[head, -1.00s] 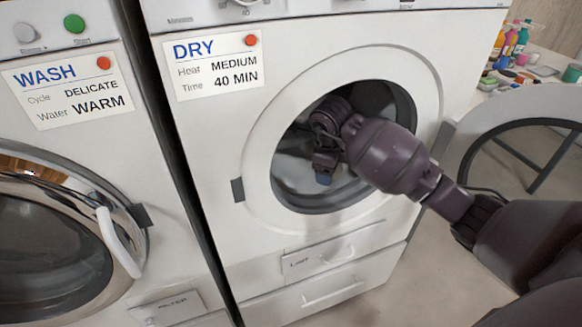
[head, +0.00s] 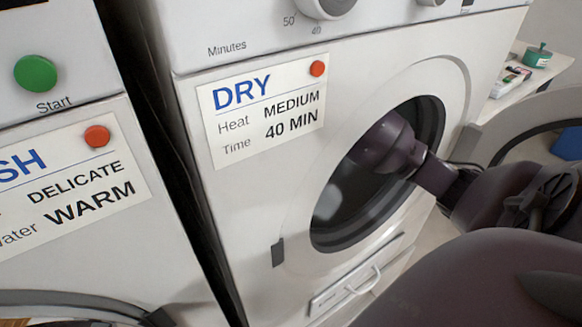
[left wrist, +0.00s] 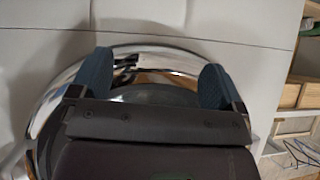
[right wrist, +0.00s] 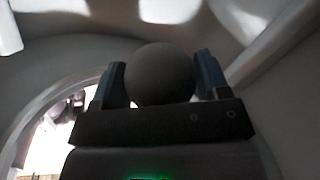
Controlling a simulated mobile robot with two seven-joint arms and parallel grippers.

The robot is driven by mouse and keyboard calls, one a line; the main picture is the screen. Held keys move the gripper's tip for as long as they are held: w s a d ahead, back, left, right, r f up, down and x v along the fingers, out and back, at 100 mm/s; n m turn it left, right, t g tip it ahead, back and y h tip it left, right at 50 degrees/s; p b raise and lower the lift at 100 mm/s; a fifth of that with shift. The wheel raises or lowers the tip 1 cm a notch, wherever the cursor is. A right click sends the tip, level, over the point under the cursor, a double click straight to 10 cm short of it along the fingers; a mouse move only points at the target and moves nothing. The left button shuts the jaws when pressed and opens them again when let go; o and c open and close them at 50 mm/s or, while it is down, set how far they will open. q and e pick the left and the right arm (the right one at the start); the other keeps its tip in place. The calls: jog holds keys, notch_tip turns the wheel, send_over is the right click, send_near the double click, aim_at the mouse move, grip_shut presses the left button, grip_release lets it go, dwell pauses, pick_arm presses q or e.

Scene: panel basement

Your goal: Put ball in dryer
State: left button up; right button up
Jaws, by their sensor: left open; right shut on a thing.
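The dryer (head: 300,215) stands in the middle of the head view with its round door opening uncovered. My right arm reaches into that opening, and its gripper is hidden inside the drum in the head view. In the right wrist view my right gripper (right wrist: 160,82) is shut on a dark grey ball (right wrist: 158,72), with the pale drum wall (right wrist: 250,30) around it. My left gripper (left wrist: 155,75) is open and empty in the left wrist view, in front of the washer's round chrome door ring (left wrist: 150,55).
The washer (head: 60,120) stands close on the left, with a narrow dark gap between the machines. The dryer's open door (head: 545,110) is swung out to the right. A white table (head: 520,72) with small items stands behind it.

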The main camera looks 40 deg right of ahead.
jog(key=shift+w, duration=0.15)
jog(key=shift+f, duration=0.25)
notch_tip(320, 180, down, 15)
jog(key=b, duration=0.3)
jog(key=shift+r+b, duration=0.2)
jog(key=shift+b, duration=0.15)
jog(key=shift+f, duration=0.25)
notch_tip(320, 180, down, 4)
jog(key=shift+f+b, duration=0.1)
jog(key=shift+b, duration=0.55)
jog(key=shift+f, duration=0.1)
jog(key=shift+r, duration=0.2)
jog(key=shift+f, duration=0.3)
jog(key=o, duration=0.6)
pick_arm(q)
jog(key=shift+m, duration=0.3)
notch_tip(320, 180, down, 4)
